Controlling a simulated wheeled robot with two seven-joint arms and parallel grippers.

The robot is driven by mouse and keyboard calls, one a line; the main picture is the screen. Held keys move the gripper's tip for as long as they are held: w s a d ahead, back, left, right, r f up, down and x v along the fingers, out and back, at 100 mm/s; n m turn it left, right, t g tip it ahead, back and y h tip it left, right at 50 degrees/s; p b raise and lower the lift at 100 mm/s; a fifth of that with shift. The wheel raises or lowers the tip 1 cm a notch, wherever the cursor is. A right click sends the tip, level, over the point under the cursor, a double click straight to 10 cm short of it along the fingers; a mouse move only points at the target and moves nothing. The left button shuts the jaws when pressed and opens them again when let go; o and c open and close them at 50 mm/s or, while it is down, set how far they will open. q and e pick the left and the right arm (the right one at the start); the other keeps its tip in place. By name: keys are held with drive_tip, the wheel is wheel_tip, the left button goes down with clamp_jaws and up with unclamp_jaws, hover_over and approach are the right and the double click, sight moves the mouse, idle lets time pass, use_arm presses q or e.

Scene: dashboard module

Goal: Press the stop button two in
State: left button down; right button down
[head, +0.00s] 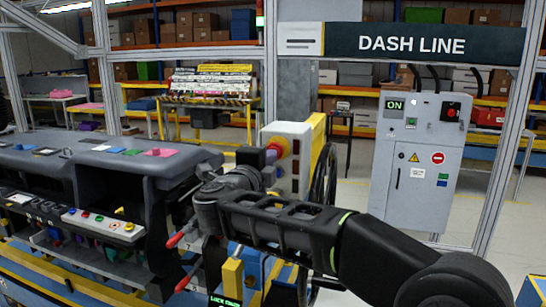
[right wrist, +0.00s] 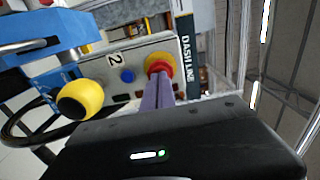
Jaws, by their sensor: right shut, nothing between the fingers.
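The stop button (head: 278,146), red with a yellow collar, sits on a white and yellow box (head: 300,135). In the right wrist view the same red button (right wrist: 157,66) sits on a pale panel (right wrist: 142,53) marked "2". My right gripper (head: 270,159) is at the button in the head view; its purple fingers (right wrist: 160,78) are shut, empty and point at the red button. The fingertips overlap the button's lower part in the wrist view. I cannot tell whether they touch it or whether it is pressed in. My left gripper is not in view.
The dark dashboard (head: 100,152) fills the left. A grey cabinet (head: 419,155) with another red button (head: 451,112) stands at the right.

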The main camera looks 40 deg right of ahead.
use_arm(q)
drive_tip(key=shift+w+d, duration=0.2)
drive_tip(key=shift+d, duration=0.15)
use_arm(e)
drive_tip(key=shift+w+d, duration=0.1)
drive_tip(key=shift+w, duration=0.05)
